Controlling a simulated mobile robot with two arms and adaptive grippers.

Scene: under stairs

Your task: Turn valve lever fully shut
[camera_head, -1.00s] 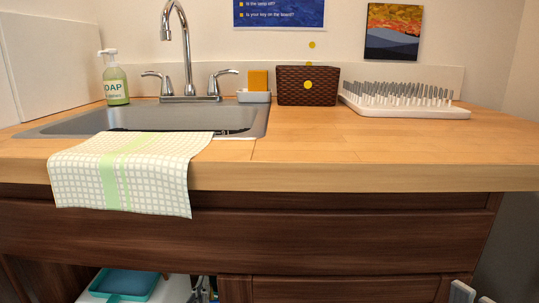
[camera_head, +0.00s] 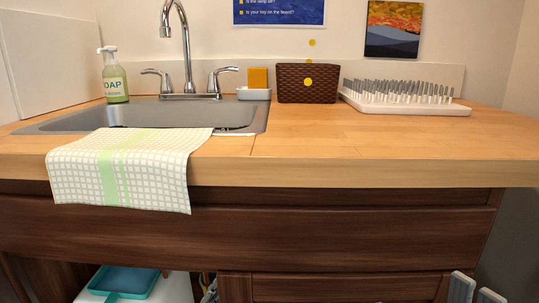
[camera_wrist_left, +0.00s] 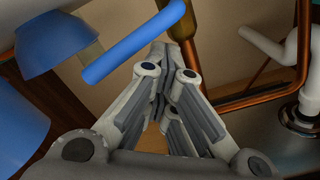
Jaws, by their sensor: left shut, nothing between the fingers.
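The blue valve lever (camera_wrist_left: 130,45) shows in the left wrist view as a slanted bar. Its upper right end meets a brass valve body (camera_wrist_left: 181,22) on a pipe. My left gripper (camera_wrist_left: 172,52) is shut and empty, its fingertips just below the lever's upper right part. I cannot tell whether they touch it. In the head view the lever is hidden under the counter. Two grey fingertips of my right gripper (camera_head: 476,290) stand apart at the bottom right edge of the head view.
Copper pipe (camera_wrist_left: 303,40) and white pipe (camera_wrist_left: 270,46) run right of my left gripper. Blue objects (camera_wrist_left: 58,42) crowd the left. A teal tray (camera_head: 124,281) lies in the cabinet below the sink (camera_head: 75,126). A towel (camera_head: 120,172) hangs over the counter edge.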

